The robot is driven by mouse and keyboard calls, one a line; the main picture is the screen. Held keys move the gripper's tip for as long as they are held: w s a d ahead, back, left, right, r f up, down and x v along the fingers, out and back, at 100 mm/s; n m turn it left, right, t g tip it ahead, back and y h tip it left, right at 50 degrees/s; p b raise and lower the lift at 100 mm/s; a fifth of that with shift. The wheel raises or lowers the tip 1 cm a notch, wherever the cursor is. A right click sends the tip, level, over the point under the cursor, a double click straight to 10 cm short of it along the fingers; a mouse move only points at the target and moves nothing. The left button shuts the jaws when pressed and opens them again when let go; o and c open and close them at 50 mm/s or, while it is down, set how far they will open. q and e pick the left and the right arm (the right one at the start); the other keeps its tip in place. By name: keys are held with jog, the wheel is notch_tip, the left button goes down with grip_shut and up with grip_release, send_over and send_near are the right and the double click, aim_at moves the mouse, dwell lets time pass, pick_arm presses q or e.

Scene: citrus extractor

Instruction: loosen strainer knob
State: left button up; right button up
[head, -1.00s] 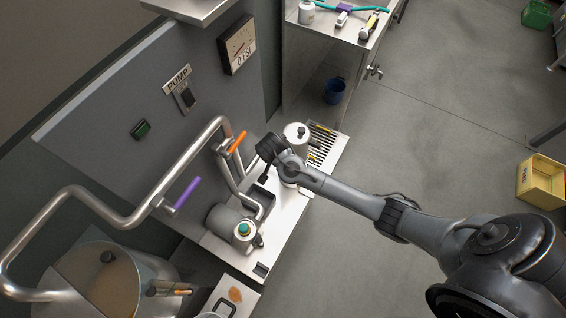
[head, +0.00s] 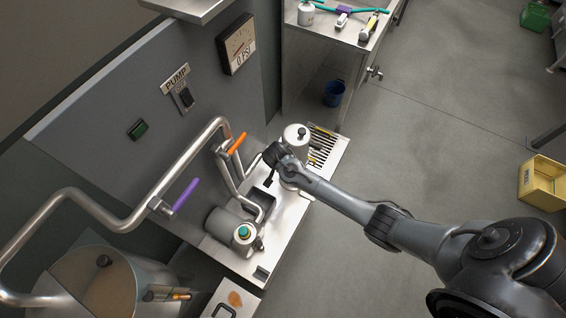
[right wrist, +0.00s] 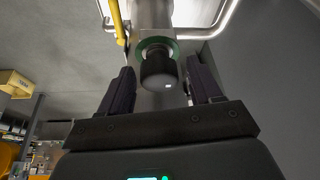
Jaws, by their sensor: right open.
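A black knob (right wrist: 158,69) with a green ring behind it sits on the end of a metal cylinder in the right wrist view. I take it for the strainer knob. My right gripper (right wrist: 161,80) is open, with one dark finger on each side of the knob and a visible gap at both sides. In the head view my right gripper (head: 270,168) is by the steel bench, beside the upright steel canister (head: 297,143). The knob between the fingers cannot be made out there. My left gripper is not in view.
An orange-handled valve (head: 237,143) and a purple-handled valve (head: 186,194) are on the bent pipe left of the gripper. A pump with a green cap (head: 244,232) stands nearer on the bench.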

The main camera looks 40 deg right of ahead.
jog(key=shift+c, duration=0.5)
jog(key=c, duration=0.9)
jog(key=shift+n+p, duration=0.3)
jog(key=shift+p, duration=0.05)
